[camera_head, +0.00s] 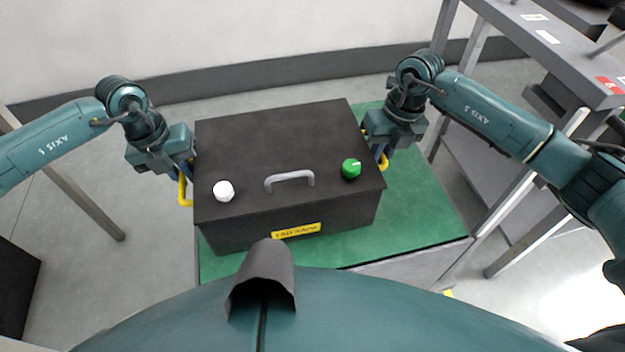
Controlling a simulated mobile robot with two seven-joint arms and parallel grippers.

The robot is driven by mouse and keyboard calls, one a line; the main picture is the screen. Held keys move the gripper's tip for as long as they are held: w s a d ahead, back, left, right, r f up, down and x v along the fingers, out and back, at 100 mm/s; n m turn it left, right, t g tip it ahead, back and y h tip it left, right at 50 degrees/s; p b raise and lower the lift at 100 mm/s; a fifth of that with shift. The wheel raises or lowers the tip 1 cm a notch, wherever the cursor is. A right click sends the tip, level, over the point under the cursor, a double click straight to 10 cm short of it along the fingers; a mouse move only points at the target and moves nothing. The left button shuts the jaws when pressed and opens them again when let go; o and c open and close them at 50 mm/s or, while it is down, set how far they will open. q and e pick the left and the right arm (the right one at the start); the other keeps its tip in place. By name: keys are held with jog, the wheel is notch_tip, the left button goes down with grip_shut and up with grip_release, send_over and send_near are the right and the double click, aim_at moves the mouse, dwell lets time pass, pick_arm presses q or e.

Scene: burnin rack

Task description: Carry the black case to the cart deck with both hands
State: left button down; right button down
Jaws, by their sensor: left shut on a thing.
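The black case (270,145) has a grey top handle (290,180), a white knob (223,190), a green knob (351,168) and a yellow label on its front. It appears over the green cart deck (425,210), its left part near the deck's left edge. I cannot tell whether it touches the deck. My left gripper (187,176) is shut on the yellow side handle (182,190) at the case's left. My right gripper (376,150) is at the yellow handle (384,162) on the right side; its fingers are mostly hidden, so its grip is unclear.
A grey rack (545,45) with shelves and labels stands at the right, close to my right arm. A grey slanted bar (85,195) and a dark box (15,290) are at the left. Green deck shows bare to the right of the case. A pale wall is behind.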

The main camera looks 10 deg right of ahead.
pick_arm(q)
jog(key=shift+a+f+b, duration=0.2)
jog(key=shift+f+b, duration=0.15)
jog(key=shift+f, duration=0.35)
pick_arm(e)
jog(key=shift+w+a+f, duration=0.1)
jog(key=shift+w+f, duration=0.05)
jog(key=shift+f, duration=0.6)
jog(key=shift+r, duration=0.1)
pick_arm(q)
jog(key=shift+r, duration=0.1)
